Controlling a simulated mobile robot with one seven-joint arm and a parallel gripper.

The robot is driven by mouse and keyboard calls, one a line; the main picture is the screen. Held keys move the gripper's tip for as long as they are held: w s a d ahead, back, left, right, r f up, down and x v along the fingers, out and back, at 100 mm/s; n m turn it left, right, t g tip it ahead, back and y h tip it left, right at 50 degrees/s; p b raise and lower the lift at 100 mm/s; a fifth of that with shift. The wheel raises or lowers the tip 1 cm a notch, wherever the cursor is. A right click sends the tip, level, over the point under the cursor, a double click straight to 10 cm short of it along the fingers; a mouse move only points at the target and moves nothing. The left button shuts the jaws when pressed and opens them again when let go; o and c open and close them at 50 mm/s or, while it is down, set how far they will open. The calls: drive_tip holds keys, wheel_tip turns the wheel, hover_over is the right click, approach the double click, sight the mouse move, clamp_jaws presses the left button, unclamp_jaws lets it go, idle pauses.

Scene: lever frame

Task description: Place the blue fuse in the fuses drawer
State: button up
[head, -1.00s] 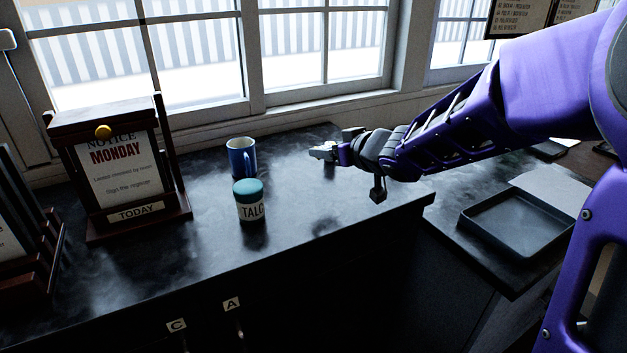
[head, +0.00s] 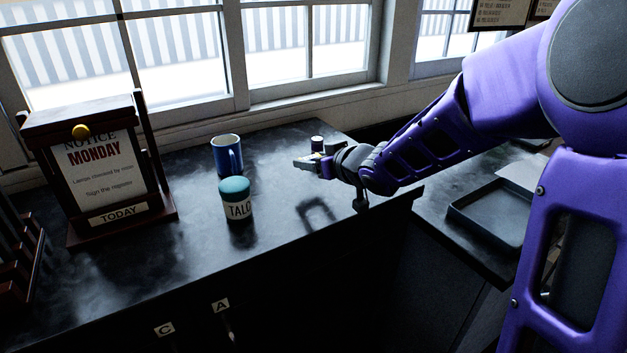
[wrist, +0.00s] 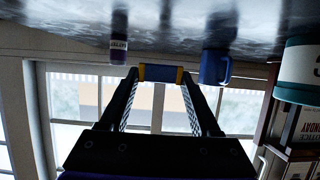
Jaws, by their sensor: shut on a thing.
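The blue fuse (wrist: 160,73), a short blue cylinder with yellow ends, lies crosswise between my fingertips in the wrist view. My gripper (head: 305,163) is shut on it, above the dark counter (head: 270,200) near its right part. In the head view the fuse is too small to make out clearly. Drawer fronts below the counter edge are very dark. Two carry labels, C (head: 164,329) and A (head: 220,305), both apparently closed. I cannot tell which drawer is for fuses.
A blue mug (head: 227,155) and a TALC jar (head: 236,200) stand left of my gripper. A small bottle (head: 317,143) stands just behind it. A notice stand (head: 100,170) is at the left, an empty grey tray (head: 490,212) at the right. Windows back the counter.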

sight(314, 188)
drive_tip(key=shift+f+b, duration=0.55)
drive_tip(key=shift+f, duration=1.7)
drive_tip(key=shift+f, duration=0.3)
drive_tip(key=o, duration=1.3)
drive_tip(key=shift+r, duration=0.1)
drive_tip(key=shift+b, duration=0.3)
